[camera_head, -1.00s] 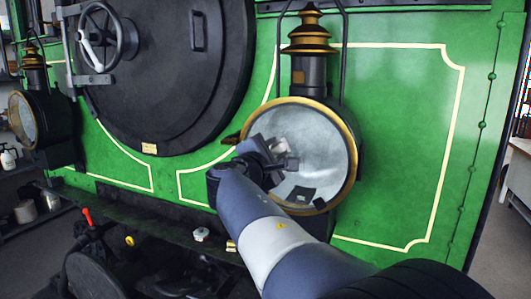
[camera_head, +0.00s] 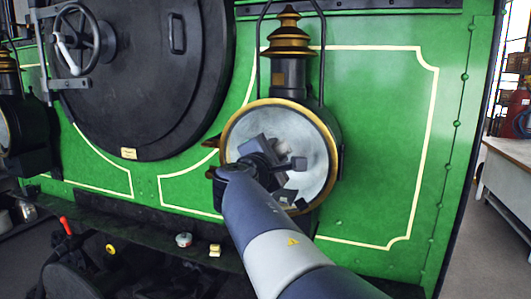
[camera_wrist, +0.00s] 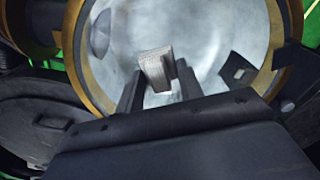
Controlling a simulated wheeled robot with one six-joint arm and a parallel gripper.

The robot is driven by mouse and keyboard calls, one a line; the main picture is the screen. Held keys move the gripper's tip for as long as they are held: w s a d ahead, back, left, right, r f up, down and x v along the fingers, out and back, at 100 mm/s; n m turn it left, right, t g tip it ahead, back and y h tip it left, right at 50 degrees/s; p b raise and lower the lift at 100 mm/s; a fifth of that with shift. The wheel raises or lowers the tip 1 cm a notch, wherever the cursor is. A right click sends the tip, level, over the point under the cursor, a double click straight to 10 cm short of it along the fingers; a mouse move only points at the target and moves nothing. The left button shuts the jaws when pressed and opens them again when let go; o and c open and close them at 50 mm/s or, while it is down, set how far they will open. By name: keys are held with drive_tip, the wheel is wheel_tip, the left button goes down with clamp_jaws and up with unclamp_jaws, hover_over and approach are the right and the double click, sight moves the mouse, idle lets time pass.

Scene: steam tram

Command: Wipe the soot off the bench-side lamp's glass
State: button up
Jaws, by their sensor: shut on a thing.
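The lamp nearer the bench (camera_head: 332,160) is round, with a brass rim and a brass-and-black chimney, on the green tram front. Its glass (camera_head: 240,133) looks cloudy grey; it also fills much of the wrist view (camera_wrist: 215,40). My gripper (camera_head: 282,162) is in front of the glass, around its middle. In the wrist view its fingers (camera_wrist: 160,88) are shut on a pale grey folded cloth or pad (camera_wrist: 155,66). The pad's face is toward the glass; I cannot tell whether it touches. My arm and gripper hide part of the lower glass.
A second, black-bodied lamp (camera_head: 25,120) is cut off at the left edge. A large black round door (camera_head: 150,100) with a handwheel (camera_head: 85,40) is left of the lamp. A dark ledge (camera_head: 130,215) runs below. A pale bench (camera_head: 510,175) stands at the right, with floor before it.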

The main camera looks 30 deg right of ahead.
drive_tip(key=shift+r, duration=0.55)
drive_tip(key=w+a, duration=0.5)
drive_tip(key=w, duration=0.1)
drive_tip(key=shift+w, duration=0.3)
drive_tip(key=shift+a+f, duration=0.1)
drive_tip(key=shift+b+v, duration=0.5)
drive_tip(key=shift+v, duration=2.4)
